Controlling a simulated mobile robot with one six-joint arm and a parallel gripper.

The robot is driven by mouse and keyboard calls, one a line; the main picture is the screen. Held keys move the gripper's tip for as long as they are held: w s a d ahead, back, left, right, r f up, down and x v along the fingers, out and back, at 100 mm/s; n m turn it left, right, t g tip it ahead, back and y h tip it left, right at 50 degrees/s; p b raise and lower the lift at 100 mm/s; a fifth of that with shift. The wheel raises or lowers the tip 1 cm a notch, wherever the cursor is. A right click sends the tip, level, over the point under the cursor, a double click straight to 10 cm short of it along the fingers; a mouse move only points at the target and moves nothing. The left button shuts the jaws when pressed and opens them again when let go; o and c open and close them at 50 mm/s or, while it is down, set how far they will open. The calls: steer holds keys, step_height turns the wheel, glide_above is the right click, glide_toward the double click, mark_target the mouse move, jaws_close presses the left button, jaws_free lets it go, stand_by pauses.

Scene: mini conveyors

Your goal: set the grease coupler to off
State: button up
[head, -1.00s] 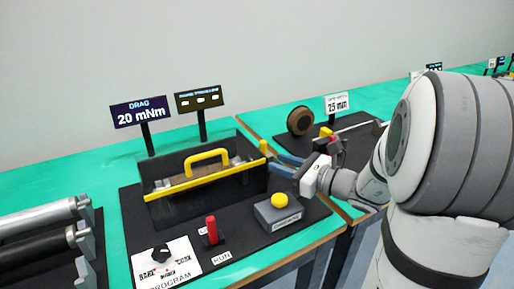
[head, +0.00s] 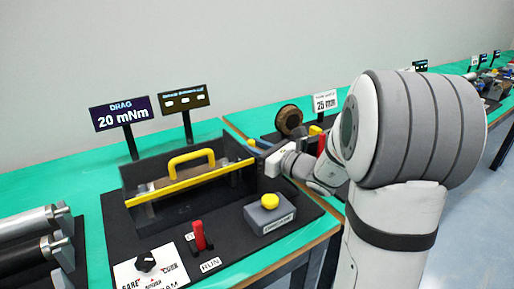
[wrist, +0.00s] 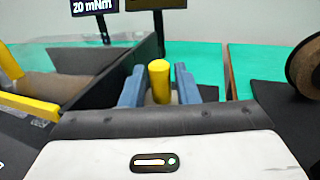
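My gripper (head: 261,151) is at the right end of the black open-topped bin (head: 190,210). In the wrist view its two blue fingers (wrist: 160,92) stand on either side of an upright yellow cylinder (wrist: 159,78), with narrow gaps at both sides, so it looks open. In the head view the yellow cylinder shows only as a small yellow bit (head: 252,143) by the fingertips. No label that I can read names the grease coupler, so I cannot tell for sure that this is it. The cylinder's lower part is hidden.
In front of the bin are a red lever (head: 198,235) by a RUN label, a black dial (head: 146,262) and a grey box with a yellow button (head: 270,201). Two signs (head: 121,114) stand behind. A brown roller (head: 289,120) is farther right.

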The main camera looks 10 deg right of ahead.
steer(key=shift+c, duration=0.6)
jaws_close()
